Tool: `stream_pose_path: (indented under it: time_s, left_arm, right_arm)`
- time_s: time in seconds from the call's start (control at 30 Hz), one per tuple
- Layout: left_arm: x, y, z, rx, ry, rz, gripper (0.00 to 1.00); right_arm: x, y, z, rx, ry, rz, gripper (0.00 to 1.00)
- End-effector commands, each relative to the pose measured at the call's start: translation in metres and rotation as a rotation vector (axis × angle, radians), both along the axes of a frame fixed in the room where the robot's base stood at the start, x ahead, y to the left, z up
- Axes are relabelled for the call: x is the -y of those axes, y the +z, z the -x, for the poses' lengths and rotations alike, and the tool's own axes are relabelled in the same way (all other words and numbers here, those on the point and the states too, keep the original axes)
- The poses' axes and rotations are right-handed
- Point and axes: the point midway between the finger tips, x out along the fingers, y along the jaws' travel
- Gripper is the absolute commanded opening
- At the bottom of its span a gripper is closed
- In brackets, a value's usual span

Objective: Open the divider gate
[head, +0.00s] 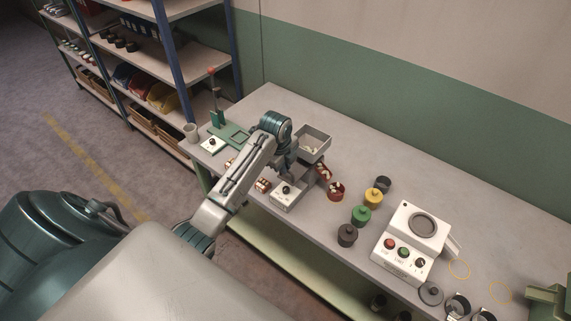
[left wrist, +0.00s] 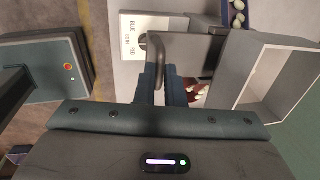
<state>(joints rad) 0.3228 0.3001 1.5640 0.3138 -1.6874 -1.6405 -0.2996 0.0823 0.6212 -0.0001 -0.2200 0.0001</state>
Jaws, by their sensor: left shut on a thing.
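The feeder with a grey open hopper (head: 313,143) stands mid-table in the head view; small pale pieces lie in the hopper. Its white control box (head: 287,196) with a dark knob is at the near side. In the left wrist view the hopper (left wrist: 275,75) is at the right, beside a flat grey plate (left wrist: 198,52) with a bent grey handle (left wrist: 156,52); this looks like the divider gate. My left gripper (left wrist: 166,82) is shut on the handle. In the head view my left gripper (head: 288,163) is at the hopper's left side and hides the gate. My right gripper is not in view.
A red-brown bowl (head: 336,191) with nuts stands right of the feeder. A green stand (head: 232,135) is at the left table end.

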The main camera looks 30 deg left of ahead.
Motion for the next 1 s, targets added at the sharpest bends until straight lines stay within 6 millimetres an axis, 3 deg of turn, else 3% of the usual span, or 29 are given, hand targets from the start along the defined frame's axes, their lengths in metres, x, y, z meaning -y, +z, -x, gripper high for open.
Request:
stream_pose_path:
  time_s: [0.1, 0.17, 0.2, 0.23, 0.27, 0.43, 0.63, 0.77, 1.0]
  left_arm:
    - [0.000, 0.002, 0.002, -0.008, -0.001, 0.000, 0.00]
    - [0.000, 0.002, 0.002, -0.008, -0.001, -0.001, 0.00]
    - [0.000, 0.002, 0.002, -0.008, -0.001, -0.001, 0.00]
    - [0.000, 0.002, 0.002, -0.008, -0.001, -0.001, 0.12]
    - [0.000, 0.002, 0.002, -0.008, -0.001, -0.001, 0.18]
    - [0.000, 0.002, 0.001, -0.006, -0.001, -0.001, 0.18]
    - [0.000, 0.007, 0.001, -0.003, -0.001, 0.000, 0.18]
    - [-0.001, 0.023, 0.005, -0.001, -0.002, -0.001, 0.18]
    - [-0.001, 0.072, 0.014, 0.000, -0.002, -0.002, 0.18]
  right_arm:
    - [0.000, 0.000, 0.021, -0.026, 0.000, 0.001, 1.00]
    - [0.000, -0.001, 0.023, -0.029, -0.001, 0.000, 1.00]
    - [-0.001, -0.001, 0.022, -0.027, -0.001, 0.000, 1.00]
    - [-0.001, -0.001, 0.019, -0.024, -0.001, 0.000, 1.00]
    - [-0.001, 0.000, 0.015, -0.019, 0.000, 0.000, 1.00]
    - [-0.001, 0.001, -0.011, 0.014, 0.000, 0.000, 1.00]
    - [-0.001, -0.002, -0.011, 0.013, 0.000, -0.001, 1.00]
    - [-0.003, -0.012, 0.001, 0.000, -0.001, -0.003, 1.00]
    - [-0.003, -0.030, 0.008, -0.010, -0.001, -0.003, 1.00]
